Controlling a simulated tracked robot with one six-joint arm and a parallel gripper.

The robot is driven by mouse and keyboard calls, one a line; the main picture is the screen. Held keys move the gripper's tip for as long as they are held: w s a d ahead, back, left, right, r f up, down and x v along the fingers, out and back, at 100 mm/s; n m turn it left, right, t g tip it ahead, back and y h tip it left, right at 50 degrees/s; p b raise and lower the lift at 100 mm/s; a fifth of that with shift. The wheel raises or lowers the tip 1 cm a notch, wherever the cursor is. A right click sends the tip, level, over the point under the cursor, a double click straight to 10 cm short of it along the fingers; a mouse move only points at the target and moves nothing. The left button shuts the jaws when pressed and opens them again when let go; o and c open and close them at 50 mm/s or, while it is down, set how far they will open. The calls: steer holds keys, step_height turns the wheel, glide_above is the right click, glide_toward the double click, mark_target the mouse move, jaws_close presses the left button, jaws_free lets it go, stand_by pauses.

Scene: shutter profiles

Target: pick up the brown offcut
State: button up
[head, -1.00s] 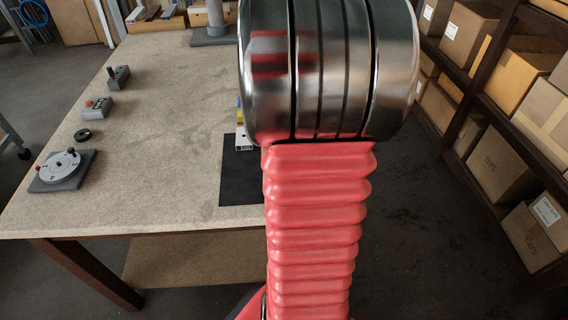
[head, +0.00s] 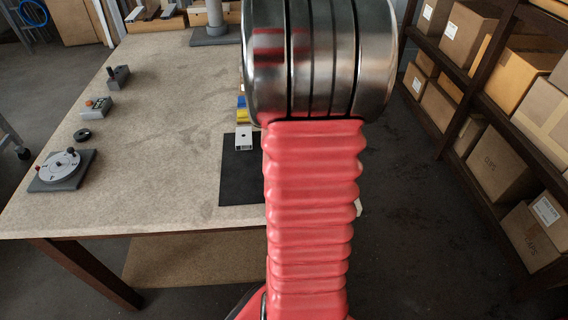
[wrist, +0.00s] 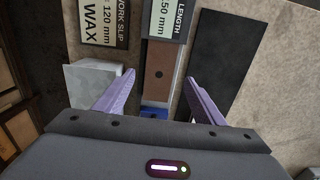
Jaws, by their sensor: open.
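In the wrist view the brown offcut (wrist: 166,64) is a flat brown piece with a small dark hole. It lies between and beyond the two purple fingers of my gripper (wrist: 159,77), which is open and empty. A blue piece (wrist: 155,112) is at the offcut's near end, between the fingers. Whether the fingers are level with the offcut I cannot tell. In the head view my arm hides the gripper, and I cannot make out the offcut.
A label reading LENGTH (wrist: 168,20) and a WAX work slip (wrist: 103,20) lie beyond. A pale block (wrist: 92,82) stands by the left finger, a black mat (wrist: 220,55) right.

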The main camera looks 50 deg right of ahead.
steer(key=shift+s+f, duration=0.1)
steer(key=shift+f, duration=2.2)
steer(key=shift+c, duration=0.5)
steer(key=c, duration=1.1)
steer(key=shift+c, duration=0.2)
step_height(320, 180, up, 10)
